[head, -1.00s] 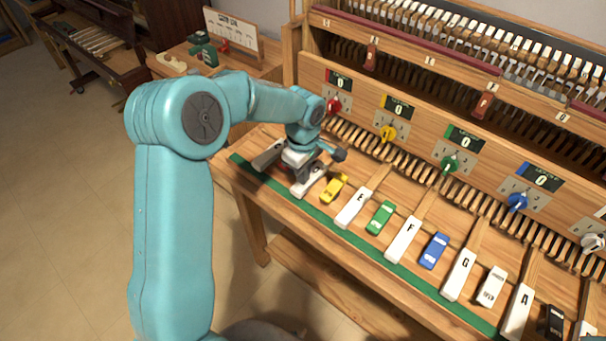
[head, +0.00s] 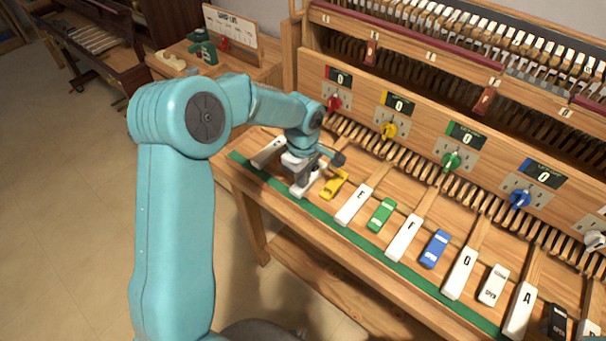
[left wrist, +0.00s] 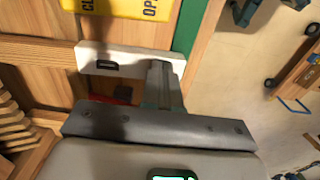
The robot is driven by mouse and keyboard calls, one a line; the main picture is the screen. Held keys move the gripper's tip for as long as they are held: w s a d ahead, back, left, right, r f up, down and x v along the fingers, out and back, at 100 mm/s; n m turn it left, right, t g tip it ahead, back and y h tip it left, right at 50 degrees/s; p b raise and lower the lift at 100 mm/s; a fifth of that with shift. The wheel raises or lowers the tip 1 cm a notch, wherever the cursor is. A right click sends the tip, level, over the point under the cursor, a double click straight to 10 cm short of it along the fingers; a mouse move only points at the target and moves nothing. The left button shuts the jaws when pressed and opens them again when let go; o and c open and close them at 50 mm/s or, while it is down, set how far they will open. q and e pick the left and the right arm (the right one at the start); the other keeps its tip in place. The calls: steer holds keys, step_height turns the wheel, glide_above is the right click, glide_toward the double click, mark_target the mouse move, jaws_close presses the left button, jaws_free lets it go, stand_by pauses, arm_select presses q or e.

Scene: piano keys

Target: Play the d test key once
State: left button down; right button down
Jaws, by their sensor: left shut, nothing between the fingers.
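The white D key (head: 313,184) lies between the leftmost white key (head: 268,151) and the E key (head: 355,205); my left gripper partly covers it. In the left wrist view the white key (left wrist: 133,61) crosses the picture, with a dark marking near its left end. My left gripper (head: 298,190) is shut and empty, pointing down at this key. In the left wrist view its fingertips (left wrist: 160,68) overlap the key's right part, near the green strip. I cannot tell whether they touch or press it. My right gripper is not in view.
A yellow switch (head: 334,185) lies just right of the D key and shows in the left wrist view (left wrist: 125,8). More keys and coloured switches continue right. The counters above, such as the red one (head: 338,78), read 0. A green strip (head: 290,204) runs along the front.

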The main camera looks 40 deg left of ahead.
arm_select(q)
steer(key=shift+r+p, duration=0.35)
steer(key=shift+r, duration=0.5)
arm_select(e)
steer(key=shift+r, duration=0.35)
